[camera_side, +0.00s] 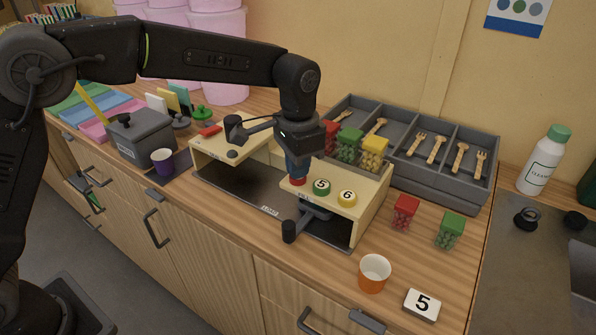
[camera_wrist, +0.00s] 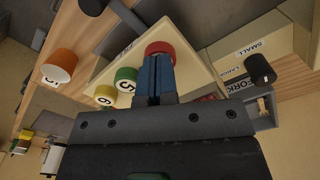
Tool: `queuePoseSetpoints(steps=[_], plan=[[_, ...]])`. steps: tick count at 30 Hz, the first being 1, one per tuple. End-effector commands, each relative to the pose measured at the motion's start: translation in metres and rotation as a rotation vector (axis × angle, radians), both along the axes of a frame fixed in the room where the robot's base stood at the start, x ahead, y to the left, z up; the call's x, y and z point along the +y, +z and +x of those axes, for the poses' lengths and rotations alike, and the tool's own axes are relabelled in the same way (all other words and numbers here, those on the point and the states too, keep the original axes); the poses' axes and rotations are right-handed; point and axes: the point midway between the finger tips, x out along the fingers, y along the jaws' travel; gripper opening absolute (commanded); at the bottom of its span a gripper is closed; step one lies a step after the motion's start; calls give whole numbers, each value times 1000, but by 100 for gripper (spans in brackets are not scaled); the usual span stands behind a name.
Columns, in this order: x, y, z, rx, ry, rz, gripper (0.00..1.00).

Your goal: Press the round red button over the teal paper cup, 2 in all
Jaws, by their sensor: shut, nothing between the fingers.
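My gripper (camera_side: 296,180) is shut and empty, its blue fingers pointing down over the round red button (camera_side: 298,182) on the cream dispenser top (camera_side: 372,192). In the wrist view the fingertips (camera_wrist: 157,56) meet the near edge of the red button (camera_wrist: 162,46); I cannot tell whether it is pressed in. A green button marked 5 (camera_side: 321,187) and a yellow button marked 6 (camera_side: 347,198) sit to its right. No teal paper cup shows in either view. The bay under the button is partly hidden by a black lever.
Black levers (camera_side: 289,231) stick out at the front. Clear boxes of red, green and yellow sweets (camera_side: 348,145) stand behind the buttons. An orange cup (camera_side: 374,274) and a number 5 tile (camera_side: 422,304) stand at front right. A purple cup (camera_side: 162,160) is at left.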

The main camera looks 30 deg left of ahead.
Motion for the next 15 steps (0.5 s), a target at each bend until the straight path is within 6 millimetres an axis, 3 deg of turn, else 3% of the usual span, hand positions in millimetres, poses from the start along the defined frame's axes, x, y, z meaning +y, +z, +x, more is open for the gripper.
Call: queuePoseSetpoints(steps=[15], plan=[[0,0,0,0,0,0,0]])
